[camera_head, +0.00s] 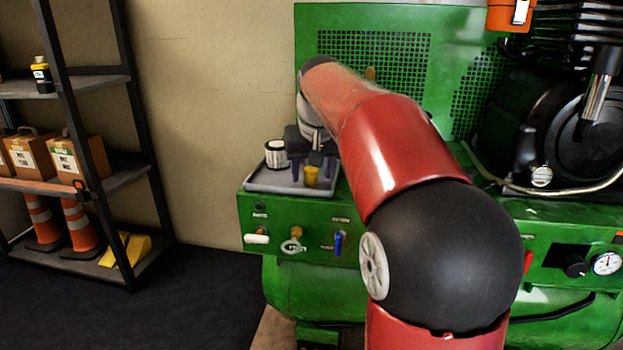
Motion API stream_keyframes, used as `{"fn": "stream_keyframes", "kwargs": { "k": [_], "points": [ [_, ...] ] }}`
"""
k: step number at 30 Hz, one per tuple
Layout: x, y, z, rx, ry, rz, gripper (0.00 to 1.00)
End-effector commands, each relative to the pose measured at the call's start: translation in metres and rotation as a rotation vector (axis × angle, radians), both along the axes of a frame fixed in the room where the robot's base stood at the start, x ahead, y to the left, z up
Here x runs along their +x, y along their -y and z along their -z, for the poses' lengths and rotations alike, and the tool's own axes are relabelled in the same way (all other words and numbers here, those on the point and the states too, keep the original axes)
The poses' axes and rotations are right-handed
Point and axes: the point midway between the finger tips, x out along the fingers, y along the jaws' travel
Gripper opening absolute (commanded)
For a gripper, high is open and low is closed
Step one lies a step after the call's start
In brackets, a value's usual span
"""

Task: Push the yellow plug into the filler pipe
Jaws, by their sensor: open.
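The yellow plug (312,177) is a small yellow piece standing on the grey tray (262,187) on top of the green machine. My gripper (312,168) points down over the tray with its dark fingers apart. The plug shows low between and just in front of the fingers; I cannot tell whether they touch it. I cannot pick out the filler pipe with certainty. A brass fitting with a pale ring (296,236) sits on the green front panel below the tray, and my arm covers much of the machine's middle.
A blue-handled valve (338,243) and a white-handled one (256,239) stick out of the panel. A shelf rack (100,184) with boxes and cones stands left. Floor between is clear.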

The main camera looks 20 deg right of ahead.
Motion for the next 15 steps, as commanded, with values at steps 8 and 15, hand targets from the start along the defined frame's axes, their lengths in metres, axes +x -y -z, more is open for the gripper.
{"fn": "stream_keyframes", "kwargs": {
  "k": [8,15],
  "points": [
    [0.0007,0.0004,0.0016,0.0,0.001,0.0,0.52],
    [0.0006,0.0003,0.0014,-0.001,0.001,0.0,0.32]
  ]
}}
